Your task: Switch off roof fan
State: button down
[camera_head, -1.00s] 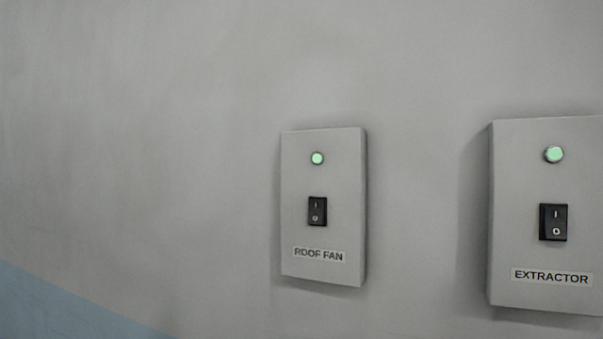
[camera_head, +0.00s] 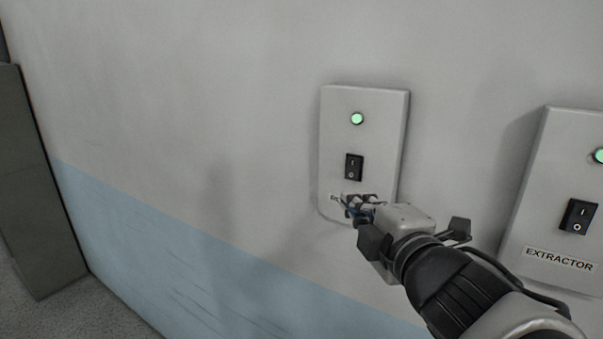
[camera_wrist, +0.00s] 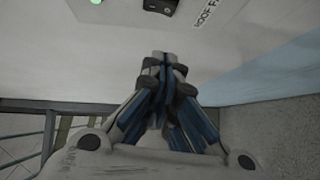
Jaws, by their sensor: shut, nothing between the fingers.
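The roof fan switch box (camera_head: 384,121) is a pale grey panel on the wall, with a lit green lamp (camera_head: 357,118) above a black rocker switch (camera_head: 354,167). Its label is mostly hidden behind my gripper (camera_head: 350,204) in the head view. My gripper is shut and empty, its fingertips in front of the label, just below the rocker. In the wrist view, the closed fingertips (camera_wrist: 160,58) point toward the box, with the rocker (camera_wrist: 160,6) at the top edge, the "ROOF F…" label (camera_wrist: 206,13) beside it and the green lamp (camera_wrist: 96,1) at upper left. Contact with the box cannot be told.
The extractor box (camera_head: 535,215), with its own rocker (camera_head: 578,216) and lit green lamp (camera_head: 599,155), is on the wall to the right, close to my arm. A dark grey upright cabinet or post (camera_head: 30,190) stands at far left. The wall left of the roof fan box is clear.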

send_near(347, 179)
jog(key=w+a+r, duration=0.1)
jog(key=w+a, duration=0.1)
jog(key=a, duration=0.3)
jog(key=w+d+p, duration=0.1)
jog(key=w, duration=0.1)
jog(key=w+d, duration=0.1)
jog(key=w, duration=0.1)
jog(key=shift+d+f+p, duration=0.1)
jog(key=shift+d+p, duration=0.15)
jog(key=shift+p, duration=0.15)
jog(key=shift+f+b, duration=0.15)
jog(key=shift+b, duration=0.15)
